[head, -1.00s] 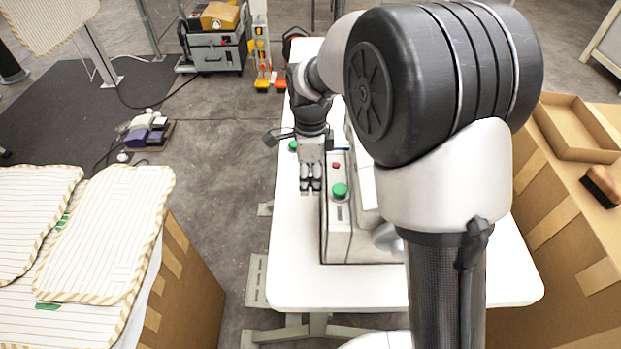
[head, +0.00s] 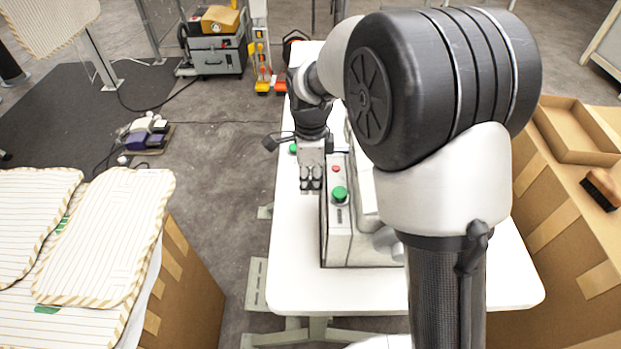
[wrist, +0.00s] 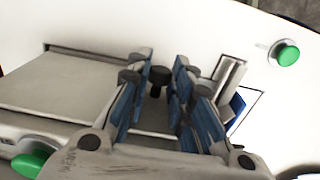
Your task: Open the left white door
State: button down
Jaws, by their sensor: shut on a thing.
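My gripper (head: 311,182) is over the left side of the white and grey machine (head: 338,240) on the white table. In the wrist view its blue-padded fingers (wrist: 157,88) stand on both sides of a small black knob (wrist: 158,76) and are shut on it. A pale flat panel (wrist: 90,85) lies left of the fingers, and a grey-white surface shows between them. I cannot tell for certain which of these is the left white door; the fingers hide part of this area.
Green buttons show on the machine's near part (head: 339,193) and at the wrist view's upper right (wrist: 285,53). A blue part (wrist: 236,106) sits right of the fingers. Cardboard boxes stand left (head: 190,275) and right (head: 545,225). The white table's front (head: 330,292) is clear.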

jog(key=shift+a, duration=0.1)
dwell(0.3)
jog(key=shift+s+a+r+n+p, duration=0.15)
jog(key=shift+s+a+n+p, duration=0.05)
jog(key=shift+a+n+p, duration=0.55)
jog(key=s+a+n+p, duration=0.5)
jog(key=s+a+n, duration=0.7)
jog(key=s+n, duration=0.3)
jog(key=shift+s+a, duration=0.3)
jog(key=shift+s, duration=0.65)
jog(key=shift+n, duration=0.25)
jog(key=c, duration=1.4)
grip_release()
jog(key=shift+c, duration=0.2)
